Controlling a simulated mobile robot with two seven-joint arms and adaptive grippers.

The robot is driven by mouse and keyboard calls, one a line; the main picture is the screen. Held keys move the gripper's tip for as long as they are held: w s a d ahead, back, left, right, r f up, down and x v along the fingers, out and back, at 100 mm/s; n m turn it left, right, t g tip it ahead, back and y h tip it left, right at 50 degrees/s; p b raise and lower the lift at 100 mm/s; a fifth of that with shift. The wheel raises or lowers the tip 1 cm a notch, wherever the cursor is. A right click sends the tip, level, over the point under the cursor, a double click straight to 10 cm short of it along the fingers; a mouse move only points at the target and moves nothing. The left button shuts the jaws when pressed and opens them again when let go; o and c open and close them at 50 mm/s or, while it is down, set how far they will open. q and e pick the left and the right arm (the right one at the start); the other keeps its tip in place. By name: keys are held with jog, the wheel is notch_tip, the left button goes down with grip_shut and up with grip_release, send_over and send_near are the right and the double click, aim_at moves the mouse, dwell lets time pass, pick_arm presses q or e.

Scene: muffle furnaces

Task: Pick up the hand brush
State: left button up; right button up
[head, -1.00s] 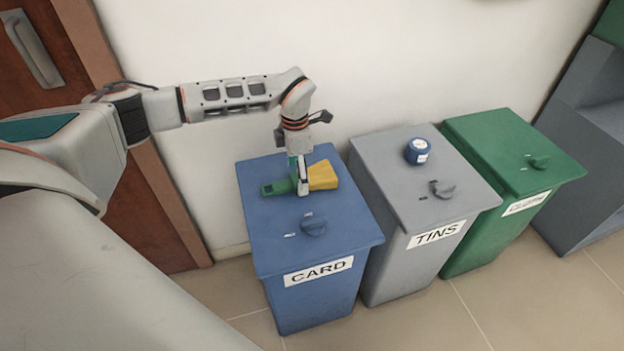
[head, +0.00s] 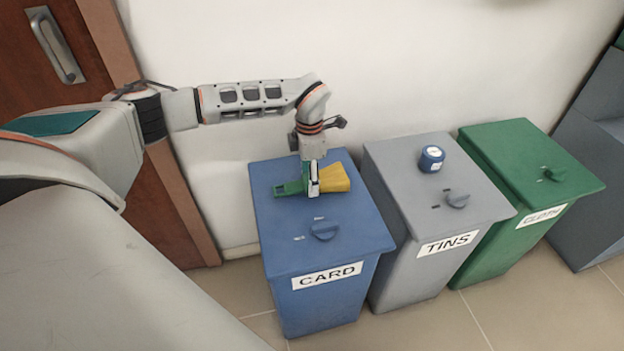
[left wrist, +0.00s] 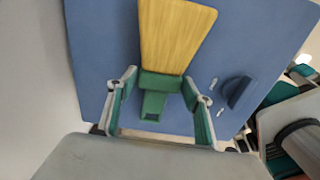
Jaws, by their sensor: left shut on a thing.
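The hand brush (head: 335,178) has a green handle and a yellow brush end. It is at the rear of the blue CARD bin's lid, the yellow end pointing right in the head view. My left gripper (head: 313,187) reaches down from above and is shut on the brush at its green part. In the left wrist view, the brush (left wrist: 175,38) runs up the picture, with its green handle between the fingers of my left gripper (left wrist: 160,88). I cannot tell any gap between brush and lid.
The blue CARD bin (head: 285,235) has a knob on its lid. The grey TINS bin (head: 405,180) carries a small blue round object (head: 431,159). The green CLOTH bin (head: 500,150) stands to its right. A white wall is close behind, and a brown door (head: 95,95) is at left.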

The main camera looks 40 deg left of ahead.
pick_arm(q)
notch_tip(320, 180, up, 19)
jog(key=p, duration=0.3)
jog(key=shift+r, duration=0.2)
dwell(0.4)
